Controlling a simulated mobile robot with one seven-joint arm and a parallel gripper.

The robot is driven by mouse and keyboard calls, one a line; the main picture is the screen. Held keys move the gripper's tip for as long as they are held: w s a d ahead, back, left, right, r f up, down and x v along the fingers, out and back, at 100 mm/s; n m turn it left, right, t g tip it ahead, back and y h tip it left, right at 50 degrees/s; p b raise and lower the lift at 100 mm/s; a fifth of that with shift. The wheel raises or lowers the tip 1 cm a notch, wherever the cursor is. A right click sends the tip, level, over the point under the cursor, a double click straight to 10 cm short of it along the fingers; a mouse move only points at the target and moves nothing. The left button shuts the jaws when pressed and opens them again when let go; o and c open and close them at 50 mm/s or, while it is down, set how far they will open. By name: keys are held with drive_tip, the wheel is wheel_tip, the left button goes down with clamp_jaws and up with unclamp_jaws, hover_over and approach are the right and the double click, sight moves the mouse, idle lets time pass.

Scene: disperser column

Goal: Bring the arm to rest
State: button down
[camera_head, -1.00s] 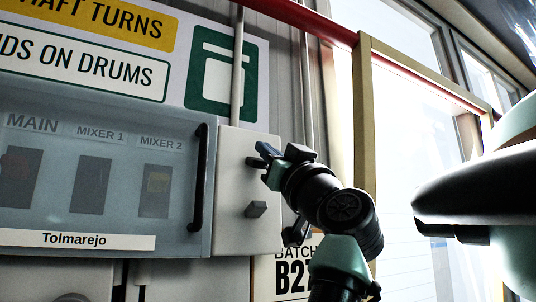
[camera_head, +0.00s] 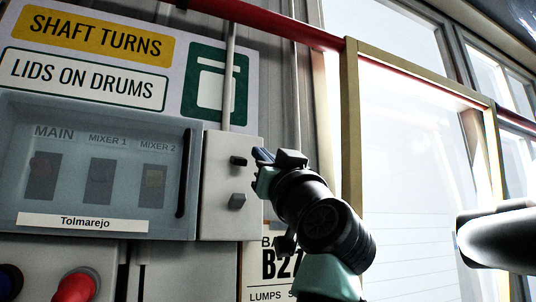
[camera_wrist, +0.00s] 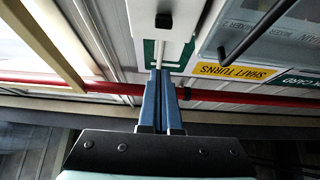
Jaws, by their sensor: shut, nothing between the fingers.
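My gripper (camera_head: 262,156) is at the end of my arm, beside the right edge of the control panel in the head view. In the wrist view my gripper's two blue fingers (camera_wrist: 160,76) lie side by side, shut, with nothing between them. The fingertips look close to the dark pegs on the white side box (camera_head: 222,215); I cannot tell whether they touch.
A panel with a clear cover and black handle (camera_head: 186,172) stands at left, labelled MAIN, MIXER 1 and MIXER 2. A red knob (camera_head: 76,286) is below. A red pipe (camera_head: 270,21) runs above. A bright glazed door (camera_head: 415,170) is at right.

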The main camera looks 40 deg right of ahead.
drive_tip(key=shift+w, duration=0.15)
drive_tip(key=s+a+f+n, duration=0.1)
drive_tip(key=a+f, duration=0.4)
drive_tip(key=a, duration=0.3)
drive_tip(key=s+a+f, duration=0.1)
drive_tip(key=a+f, duration=0.4)
drive_tip(key=a, duration=0.2)
drive_tip(key=s+a+f+t+y, duration=0.1)
drive_tip(key=s+a+f+y, duration=0.1)
drive_tip(key=s+a, duration=0.4)
drive_tip(key=s+a+f+n+t+y, duration=0.1)
drive_tip(key=s+a+f+y, duration=0.2)
drive_tip(key=a, duration=0.5)
drive_tip(key=s+f, duration=0.1)
drive_tip(key=s, duration=0.1)
drive_tip(key=shift+s+a+f+n+t+y, duration=0.2)
drive_tip(key=shift+s+a+n+t+y, duration=0.1)
drive_tip(key=shift+s+t, duration=0.1)
drive_tip(key=shift+w, duration=0.1)
